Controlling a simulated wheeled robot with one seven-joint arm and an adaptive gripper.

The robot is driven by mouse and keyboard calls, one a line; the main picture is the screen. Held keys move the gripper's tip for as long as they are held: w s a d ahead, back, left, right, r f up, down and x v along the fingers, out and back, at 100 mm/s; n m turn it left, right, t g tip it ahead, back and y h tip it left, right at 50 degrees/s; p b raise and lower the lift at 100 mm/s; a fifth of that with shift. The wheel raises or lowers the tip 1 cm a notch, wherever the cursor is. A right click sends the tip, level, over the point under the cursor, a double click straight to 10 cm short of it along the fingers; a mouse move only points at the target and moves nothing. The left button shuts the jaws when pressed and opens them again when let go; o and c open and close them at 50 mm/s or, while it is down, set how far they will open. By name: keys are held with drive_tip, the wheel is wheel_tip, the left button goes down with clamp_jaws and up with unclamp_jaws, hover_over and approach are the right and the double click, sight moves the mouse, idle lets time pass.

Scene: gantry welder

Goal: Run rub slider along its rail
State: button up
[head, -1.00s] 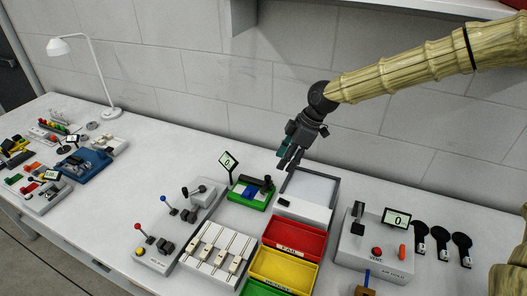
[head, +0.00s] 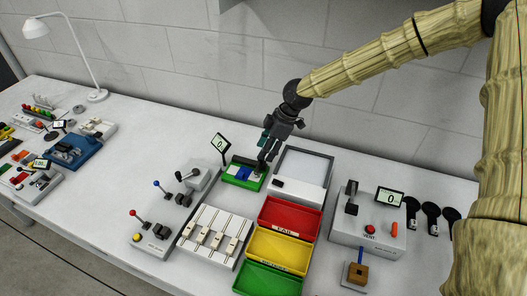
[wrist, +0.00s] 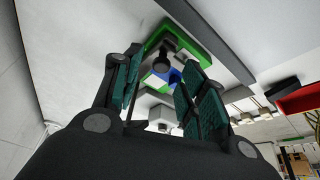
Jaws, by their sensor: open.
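A small green-based unit (head: 236,179) with a blue and white patch and a dark bar stands near the back of the bench. I take its black upright knob to be the rub slider; no label is readable. In the wrist view the knob (wrist: 162,64) shows between my finger pads, beyond the tips, with the green base (wrist: 190,37) around it. My gripper (head: 265,154) is open and empty, pointing down at the right end of this unit. In the head view the fingers largely hide the knob. I cannot tell whether they touch it.
A small display (head: 220,142) stands behind the unit's left end. A grey-framed tray (head: 326,166) is close on the right. Red (head: 289,216), yellow (head: 278,252) and green bins lie in front. A panel of several sliders (head: 215,238) and some levers stand front left.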

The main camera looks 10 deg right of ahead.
drive_tip(key=shift+s+a+f, duration=0.15)
drive_tip(key=shift+s+f, duration=0.05)
drive_tip(key=shift+a+f, duration=0.15)
drive_tip(key=shift+f, duration=0.15)
drive_tip(key=shift+w+a+f+p, duration=0.2)
drive_tip(key=shift+w+f+p, duration=0.1)
drive_tip(key=shift+f, duration=0.4)
drive_tip(key=shift+s, duration=0.1)
drive_tip(key=shift+r, duration=0.1)
clamp_jaws()
